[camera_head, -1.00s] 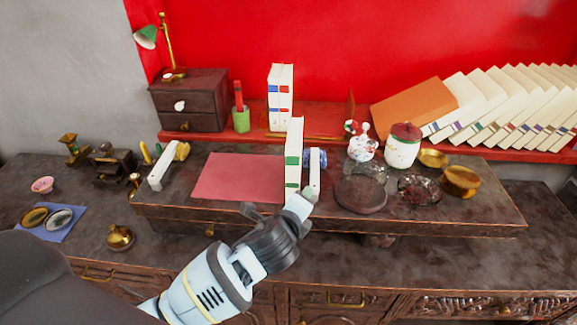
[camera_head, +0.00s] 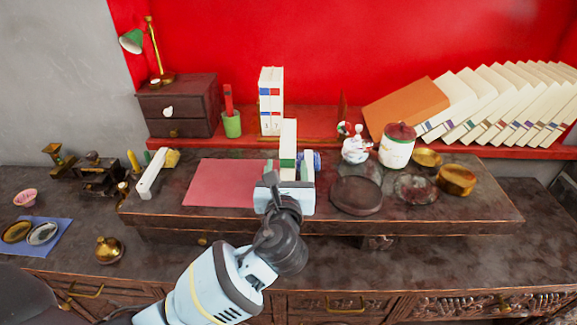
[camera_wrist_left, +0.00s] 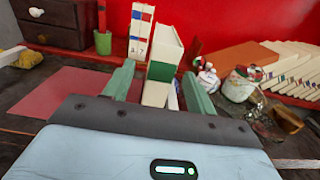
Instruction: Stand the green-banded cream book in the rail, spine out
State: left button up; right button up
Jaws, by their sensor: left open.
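The green-banded cream book (camera_head: 288,135) stands upright near the middle of the dark raised board, its banded spine facing me. It also shows in the left wrist view (camera_wrist_left: 168,45). My left gripper (camera_head: 288,170) is open in front of it, with its green fingers (camera_wrist_left: 158,72) to the left and right of the book. Contact cannot be told. Two cream books with blue and red bands (camera_head: 271,100) stand on the red shelf behind. A brass strip shows beside them, and a thin upright piece (camera_head: 343,106) stands farther right. My right gripper is not in view.
A pink-red mat (camera_head: 225,184) lies left of the book. A green cup (camera_head: 232,125) stands behind it. A figurine (camera_head: 354,149), a lidded jar (camera_head: 397,150) and dark dishes (camera_head: 357,196) are to the right. Leaning cream books (camera_head: 490,108) fill the shelf's right side.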

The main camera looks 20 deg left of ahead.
pick_arm(q)
jog(key=shift+f+x, duration=0.1)
jog(key=shift+x, duration=1.6)
jog(key=shift+f+x, duration=0.15)
jog(key=shift+x, duration=1.55)
jog(key=shift+c, duration=0.3)
grip_shut()
jog(key=shift+r, duration=0.1)
